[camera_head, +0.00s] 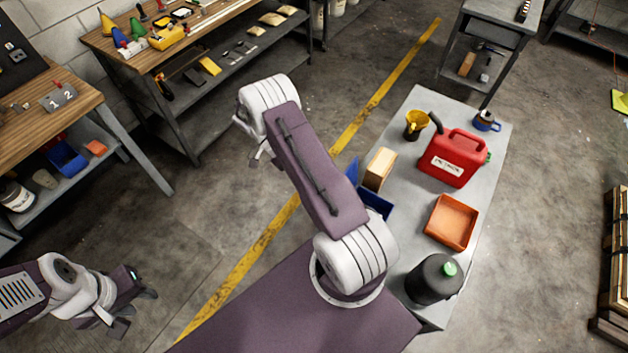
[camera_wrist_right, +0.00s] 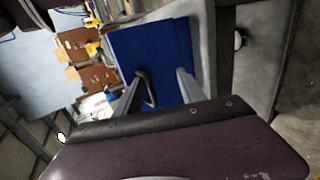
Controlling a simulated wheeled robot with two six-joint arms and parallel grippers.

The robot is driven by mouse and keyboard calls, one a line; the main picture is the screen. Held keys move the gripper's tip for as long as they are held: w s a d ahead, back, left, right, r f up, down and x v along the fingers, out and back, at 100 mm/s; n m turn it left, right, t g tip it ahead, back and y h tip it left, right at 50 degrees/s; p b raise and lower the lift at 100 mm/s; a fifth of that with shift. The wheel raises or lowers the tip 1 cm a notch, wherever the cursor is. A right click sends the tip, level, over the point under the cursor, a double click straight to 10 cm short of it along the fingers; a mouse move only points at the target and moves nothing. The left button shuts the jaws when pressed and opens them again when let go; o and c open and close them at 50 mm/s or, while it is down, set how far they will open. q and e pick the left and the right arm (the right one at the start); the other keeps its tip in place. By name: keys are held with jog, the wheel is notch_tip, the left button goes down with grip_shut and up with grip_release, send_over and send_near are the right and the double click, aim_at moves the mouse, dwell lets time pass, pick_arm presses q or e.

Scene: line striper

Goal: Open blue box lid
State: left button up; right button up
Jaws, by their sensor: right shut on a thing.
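The blue box (camera_head: 377,204) sits on the grey table, partly hidden behind my right arm. Its blue lid (camera_head: 352,170) shows as a raised piece beside the arm, and part of the box's inside is visible. In the right wrist view the lid (camera_wrist_right: 170,52) is a broad blue panel with a dark handle (camera_wrist_right: 150,90). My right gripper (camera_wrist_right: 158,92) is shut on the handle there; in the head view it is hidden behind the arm. My left gripper (camera_head: 137,310) is open and empty over the floor at the lower left.
A workbench (camera_head: 110,45) stands at the upper left. Open floor lies between.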

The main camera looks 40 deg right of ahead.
jog(key=shift+f, duration=0.15)
jog(key=p+v, duration=0.3)
jog(key=v, duration=0.6)
jog(key=shift+r, duration=0.25)
